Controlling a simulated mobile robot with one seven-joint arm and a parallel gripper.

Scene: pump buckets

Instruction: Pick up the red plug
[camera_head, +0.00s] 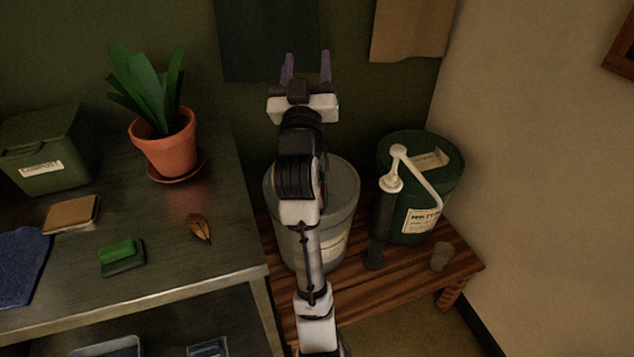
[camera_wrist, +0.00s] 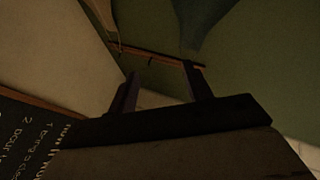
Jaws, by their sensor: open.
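I cannot make out a red plug in either view. My gripper (camera_head: 306,66) is raised high above the bench, its two purple fingers apart and empty, pointing up in the head view. The fingers also show in the wrist view (camera_wrist: 160,78), with nothing between them. A grey bucket (camera_head: 345,190) stands on the bench, partly hidden behind my arm. A dark green bucket (camera_head: 447,190) with a label stands to its right. A pump with a pale spout (camera_head: 391,182) and dark cylinder (camera_head: 382,227) stands at the green bucket's front left.
A wooden bench (camera_head: 405,285) carries the buckets and a small grey object (camera_head: 442,256). A metal table (camera_head: 165,245) at left holds a potted plant (camera_head: 165,145), a green box (camera_head: 45,165), a green sponge (camera_head: 118,250) and a leaf (camera_head: 199,228). Cloths (camera_head: 265,40) hang behind.

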